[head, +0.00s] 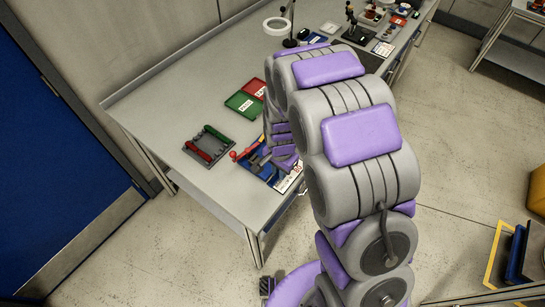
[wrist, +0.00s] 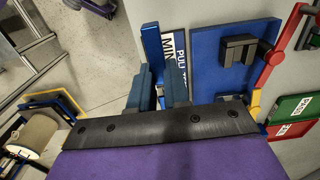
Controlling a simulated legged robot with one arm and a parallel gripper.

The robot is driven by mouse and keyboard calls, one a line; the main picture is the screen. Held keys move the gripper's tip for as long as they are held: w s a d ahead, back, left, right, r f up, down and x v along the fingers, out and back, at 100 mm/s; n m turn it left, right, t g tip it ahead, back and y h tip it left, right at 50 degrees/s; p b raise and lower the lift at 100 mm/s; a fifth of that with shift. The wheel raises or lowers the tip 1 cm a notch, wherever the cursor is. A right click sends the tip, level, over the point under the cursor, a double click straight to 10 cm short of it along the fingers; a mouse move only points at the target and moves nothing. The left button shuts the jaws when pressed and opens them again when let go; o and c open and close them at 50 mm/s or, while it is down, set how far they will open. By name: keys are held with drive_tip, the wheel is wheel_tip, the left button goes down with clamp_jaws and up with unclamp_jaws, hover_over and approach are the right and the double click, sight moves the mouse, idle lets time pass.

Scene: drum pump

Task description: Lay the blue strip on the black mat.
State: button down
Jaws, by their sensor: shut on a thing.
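My gripper (wrist: 158,72) shows in the wrist view with its two blue-grey fingers closed on the blue strip (wrist: 152,42). The strip is narrow and bright blue, and it sticks out beyond the fingertips. It is held beside a blue panel and in front of a white and blue sign. In the head view my arm hides most of the gripper, and I cannot make out the strip clearly there. A dark flat surface that looks like the black mat (head: 371,61) lies farther along the bench, partly behind my arm.
A blue panel (wrist: 207,72) carries a dark bracket and a red and yellow linkage. Green (head: 240,108) and red (head: 259,84) trays lie behind it on the bench. A grey rack (head: 208,133) with red and green handles stands left. The bench's far left is clear.

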drive_tip(key=shift+s+d+r+p, duration=0.4)
drive_tip(key=shift+s+r, duration=0.25)
drive_tip(key=shift+r, duration=0.15)
drive_tip(key=shift+s+d+r+p, duration=0.25)
drive_tip(key=shift+s+r+p, duration=0.1)
drive_tip(key=shift+s+r, duration=0.35)
